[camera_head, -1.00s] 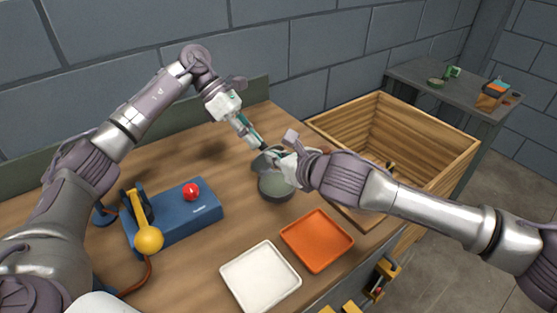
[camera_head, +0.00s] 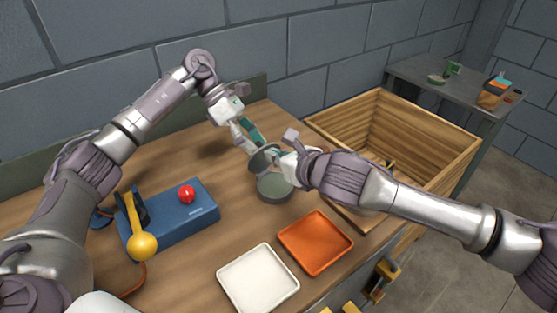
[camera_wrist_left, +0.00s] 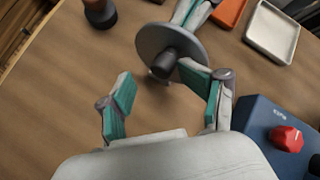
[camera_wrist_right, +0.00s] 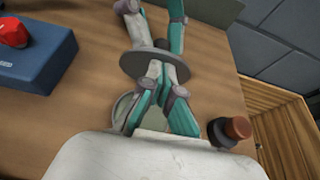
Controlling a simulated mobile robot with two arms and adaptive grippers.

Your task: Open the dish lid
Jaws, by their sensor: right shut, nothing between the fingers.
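The grey round dish (camera_head: 275,190) stands on the wooden table, its inside visible. Its grey lid (camera_head: 264,157) is tilted up at the dish's far side. The lid's dark knob (camera_wrist_left: 166,60) faces my left gripper. My left gripper (camera_wrist_left: 155,74) is open, with one finger beside the knob and the other well clear; I cannot tell whether it touches. My right gripper (camera_wrist_right: 160,75) is shut and empty, its fingertips at the underside of the lid (camera_wrist_right: 132,65). In the head view my right gripper hides part of the lid and dish.
An orange tray (camera_head: 315,243) and a white tray (camera_head: 258,280) lie in front. A blue box (camera_head: 172,222) with a red button (camera_head: 187,194) and yellow-knobbed lever stands left. A wooden crate (camera_head: 440,135) is right. A dark jar with a brown top (camera_wrist_right: 230,132) stands near the dish.

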